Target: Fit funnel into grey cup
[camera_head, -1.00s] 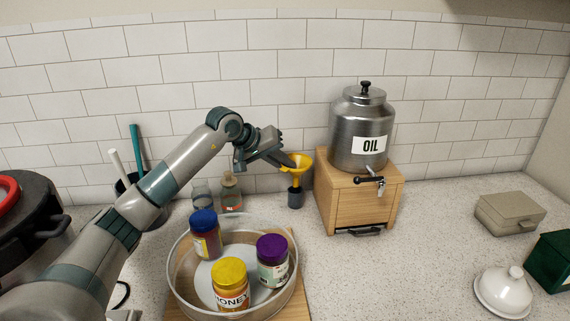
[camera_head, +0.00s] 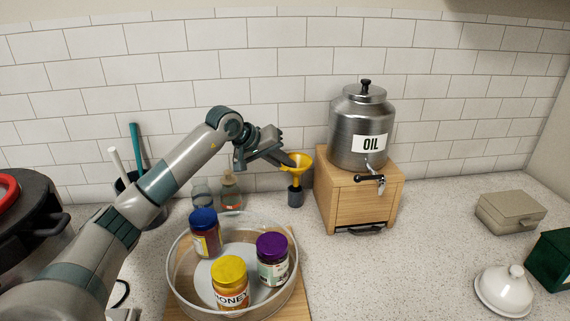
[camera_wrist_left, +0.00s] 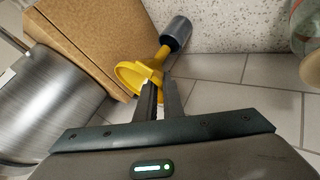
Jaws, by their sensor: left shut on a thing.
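The yellow funnel (camera_head: 300,162) is at the back of the counter, left of the wooden stand, with its spout pointing down. The dark grey cup (camera_head: 295,195) stands upright beneath it, and the spout's lower end meets the cup's mouth. My left gripper (camera_head: 288,164) is shut on the funnel's rim from the left. In the left wrist view the funnel (camera_wrist_left: 140,78) is at the fingertips (camera_wrist_left: 160,90), and its spout runs to the cup (camera_wrist_left: 177,33). How deep the spout sits in the cup is hard to tell. My right gripper is not in view.
An oil dispenser (camera_head: 362,130) stands on a wooden stand (camera_head: 345,200) just right of the cup. Two small bottles, one a glass bottle (camera_head: 230,190), stand to the left. A round tray (camera_head: 180,270) with three jars is in front. The counter at right has free room.

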